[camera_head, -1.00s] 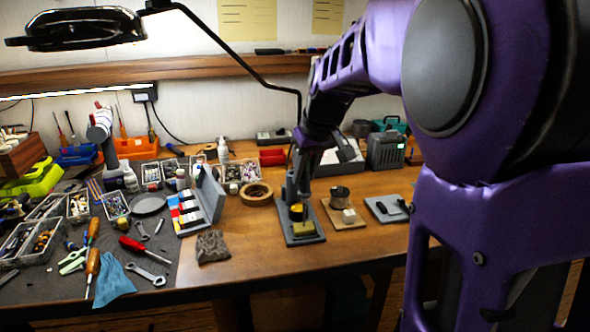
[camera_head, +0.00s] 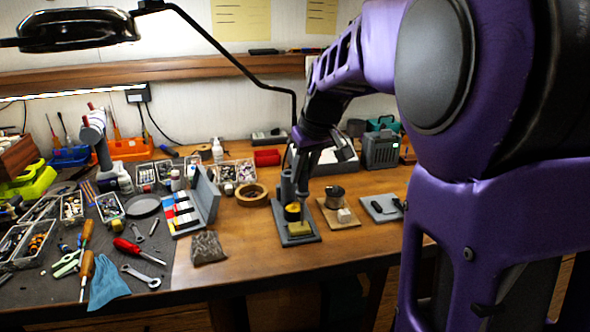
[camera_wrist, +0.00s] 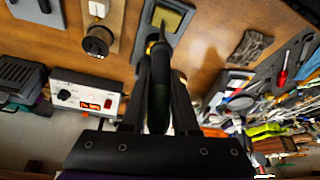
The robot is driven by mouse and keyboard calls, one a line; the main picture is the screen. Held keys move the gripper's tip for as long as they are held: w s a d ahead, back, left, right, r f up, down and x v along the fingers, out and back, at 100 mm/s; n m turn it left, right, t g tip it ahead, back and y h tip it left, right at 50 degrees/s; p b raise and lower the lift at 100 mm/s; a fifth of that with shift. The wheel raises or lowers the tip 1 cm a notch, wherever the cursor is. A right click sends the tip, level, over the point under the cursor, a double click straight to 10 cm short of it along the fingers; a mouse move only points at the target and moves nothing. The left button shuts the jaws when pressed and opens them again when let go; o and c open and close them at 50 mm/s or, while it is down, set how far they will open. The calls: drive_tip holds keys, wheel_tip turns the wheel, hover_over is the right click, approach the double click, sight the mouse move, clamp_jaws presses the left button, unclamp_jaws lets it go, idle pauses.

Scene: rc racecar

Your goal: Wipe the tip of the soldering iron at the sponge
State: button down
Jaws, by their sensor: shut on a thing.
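My gripper (camera_wrist: 158,72) is shut on the soldering iron (camera_wrist: 158,100), whose dark handle lies between the two fingers. In the wrist view the iron's thin tip end points up the picture towards the yellow sponge (camera_wrist: 167,18). The sponge sits on the grey stand base (camera_wrist: 143,45); I cannot tell whether the tip touches it. In the head view my gripper (camera_head: 291,186) is pointing down over the back of the stand base (camera_head: 312,238). The sponge (camera_head: 299,229) lies at the front of that base. The iron is mostly hidden there.
The soldering station (camera_wrist: 88,98) with a lit red display stands behind. A wooden block with a solder spool (camera_head: 334,192) is right of the stand, and a tape roll (camera_head: 251,194) is left. A grey rough block (camera_head: 208,248) lies front left. The magnifier lamp (camera_head: 70,28) overhangs the bench.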

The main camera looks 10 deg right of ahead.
drive_tip(key=shift+d, duration=0.3)
